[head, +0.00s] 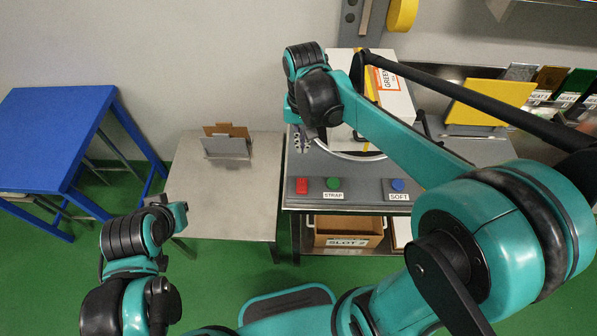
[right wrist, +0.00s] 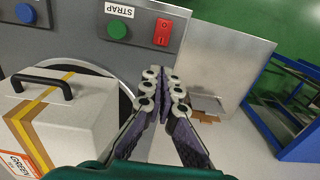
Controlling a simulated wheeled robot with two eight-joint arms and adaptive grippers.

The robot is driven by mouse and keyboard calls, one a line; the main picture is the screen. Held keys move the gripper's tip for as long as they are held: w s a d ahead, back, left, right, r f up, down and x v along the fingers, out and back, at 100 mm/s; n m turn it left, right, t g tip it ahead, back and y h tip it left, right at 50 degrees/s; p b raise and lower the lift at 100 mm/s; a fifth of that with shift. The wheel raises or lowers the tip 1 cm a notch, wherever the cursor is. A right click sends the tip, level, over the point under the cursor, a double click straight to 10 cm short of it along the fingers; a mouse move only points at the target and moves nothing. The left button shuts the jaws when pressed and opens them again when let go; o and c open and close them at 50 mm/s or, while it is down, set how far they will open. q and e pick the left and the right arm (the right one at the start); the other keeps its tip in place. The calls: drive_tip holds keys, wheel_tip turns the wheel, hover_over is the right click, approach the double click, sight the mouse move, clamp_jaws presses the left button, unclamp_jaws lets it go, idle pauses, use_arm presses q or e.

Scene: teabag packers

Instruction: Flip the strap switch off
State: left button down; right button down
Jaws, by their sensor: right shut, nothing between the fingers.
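The red rocker switch (head: 302,186) sits on the front panel of the grey machine, left of the green button (head: 333,183) and the STRAP label (head: 333,195). In the right wrist view the red switch (right wrist: 162,32) shows clearly, with the green button (right wrist: 117,29) beside it. My right gripper (head: 302,143) is over the machine's left part, behind the switch and apart from it. In the right wrist view its fingers (right wrist: 164,86) are closed together and empty, tips toward the switch.
A white box (right wrist: 68,115) with a black handle and yellow strap stands on the machine's round plate, near my right gripper. A blue button (head: 397,185) is further right. A metal table (head: 215,205) with a small holder (head: 227,146) and a blue table (head: 50,125) stand left.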

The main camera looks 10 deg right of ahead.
sight(302, 178)
drive_tip(key=shift+f, duration=0.1)
wheel_tip(302, 178, down, 14)
drive_tip(key=b, duration=0.4)
drive_tip(key=shift+b, duration=0.35)
drive_tip(key=shift+w+d+f+b, duration=0.1)
drive_tip(key=shift+w+f+b, duration=0.1)
drive_tip(key=shift+f+b, duration=0.2)
drive_tip(key=shift+r, duration=0.1)
drive_tip(key=shift+s, duration=0.15)
drive_tip(key=shift+s+r, duration=0.1)
drive_tip(key=shift+r, duration=0.05)
drive_tip(key=shift+s+a+r+p, duration=0.25)
drive_tip(key=shift+s+p, duration=0.25)
